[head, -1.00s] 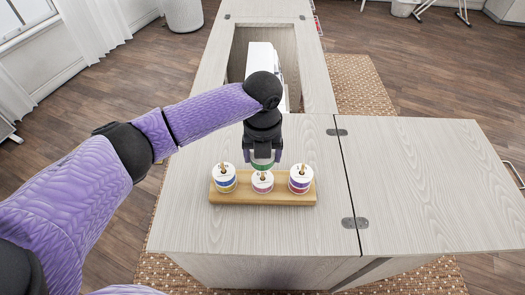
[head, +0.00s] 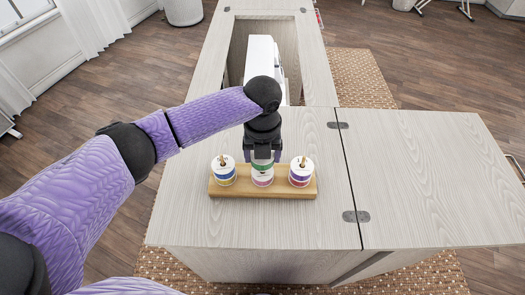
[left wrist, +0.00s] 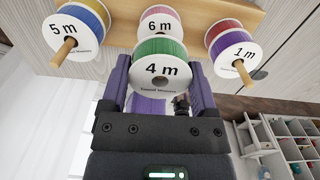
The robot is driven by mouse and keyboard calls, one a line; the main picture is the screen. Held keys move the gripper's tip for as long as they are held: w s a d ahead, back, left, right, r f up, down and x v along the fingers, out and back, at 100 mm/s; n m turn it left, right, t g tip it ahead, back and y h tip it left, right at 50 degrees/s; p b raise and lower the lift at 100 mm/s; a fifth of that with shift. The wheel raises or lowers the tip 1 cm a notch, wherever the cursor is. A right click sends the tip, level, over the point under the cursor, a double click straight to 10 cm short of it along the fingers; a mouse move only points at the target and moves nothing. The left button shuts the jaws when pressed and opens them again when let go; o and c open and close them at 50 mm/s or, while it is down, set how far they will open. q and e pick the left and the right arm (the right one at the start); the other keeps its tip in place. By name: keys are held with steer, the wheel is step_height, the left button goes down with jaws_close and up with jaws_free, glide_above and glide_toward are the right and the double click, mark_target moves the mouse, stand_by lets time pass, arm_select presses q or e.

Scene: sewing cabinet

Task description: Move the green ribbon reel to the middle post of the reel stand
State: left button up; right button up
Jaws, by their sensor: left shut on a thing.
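The green ribbon reel (head: 262,163), labelled "4 m" in the left wrist view (left wrist: 160,62), is held between the fingers of my left gripper (head: 263,153). It is over the middle of the wooden reel stand (head: 243,193), in line with the pink reel (head: 263,179) on the middle post. The pink reel shows as "6 m" in the left wrist view (left wrist: 148,14). The middle post's tip is hidden in the head view. I cannot tell whether the green reel is around it or just above. My right gripper is not in view.
A blue and yellow reel (head: 223,172) sits on the left post and a purple and red reel (head: 301,175) on the right post. Both post tips stick up. The cabinet top (head: 210,225) is clear around the stand. A white sewing machine (head: 262,58) stands behind.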

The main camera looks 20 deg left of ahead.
arm_select(q)
steer(key=o, duration=1.1)
step_height(320, 180, up, 10)
steer(key=p, duration=0.3)
